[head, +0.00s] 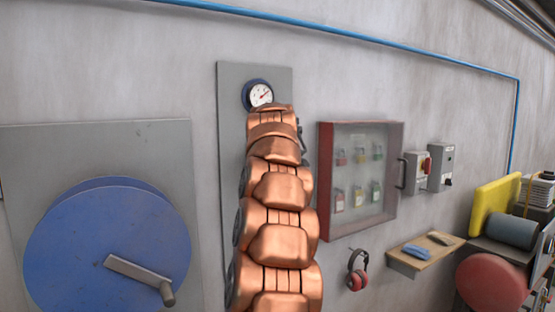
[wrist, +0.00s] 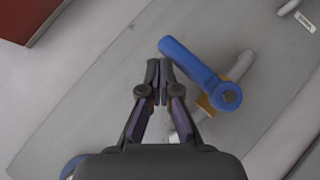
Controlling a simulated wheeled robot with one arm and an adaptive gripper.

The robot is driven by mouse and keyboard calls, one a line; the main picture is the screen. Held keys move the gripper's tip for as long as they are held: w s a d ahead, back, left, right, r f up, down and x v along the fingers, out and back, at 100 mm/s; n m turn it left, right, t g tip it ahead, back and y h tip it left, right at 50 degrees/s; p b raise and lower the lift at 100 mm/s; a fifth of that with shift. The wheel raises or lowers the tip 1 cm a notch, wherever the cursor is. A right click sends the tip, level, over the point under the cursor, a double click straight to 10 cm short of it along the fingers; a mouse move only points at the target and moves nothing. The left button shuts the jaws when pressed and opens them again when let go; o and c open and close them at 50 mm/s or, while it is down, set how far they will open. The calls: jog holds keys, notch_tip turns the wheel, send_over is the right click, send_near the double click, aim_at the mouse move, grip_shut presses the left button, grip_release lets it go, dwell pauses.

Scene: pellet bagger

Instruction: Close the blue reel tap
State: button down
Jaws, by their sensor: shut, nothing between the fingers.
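The blue tap handle (wrist: 195,62) shows in the wrist view, right of and beyond my fingertips. Its round hub (wrist: 229,96) sits over a brass-coloured valve body (wrist: 207,104) on a pale pipe (wrist: 240,66). The lever lies at a slant to the pipe, running up and left from the hub. My gripper (wrist: 159,68) is shut and empty, its tips near the lever's free end; I cannot tell whether they touch. In the head view, my copper-coloured arm covers most of the grey panel (head: 228,90) and hides the tap and gripper.
A pressure gauge (head: 261,95) is at the panel's top. A red-framed cabinet (head: 326,190) hangs to the right, with red ear defenders (head: 357,272) below it and a small shelf (head: 408,262) beside them. A large blue disc (head: 80,240) with a crank handle is at left.

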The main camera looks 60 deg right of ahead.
dwell(0.3)
jog(key=shift+r+p, duration=0.7)
jog(key=shift+r, duration=0.1)
jog(key=shift+r, duration=0.15)
jog(key=s+a+r+p, duration=0.1)
jog(key=s+r, duration=0.2)
jog(key=r, duration=0.2)
jog(key=s+a+r+p, duration=0.1)
jog(key=s+a+r, duration=0.1)
jog(key=r, duration=0.3)
jog(key=shift+s+a+r, duration=0.25)
jog(key=shift+s+r, duration=0.05)
jog(key=shift+s, duration=0.25)
jog(key=shift+w, duration=0.1)
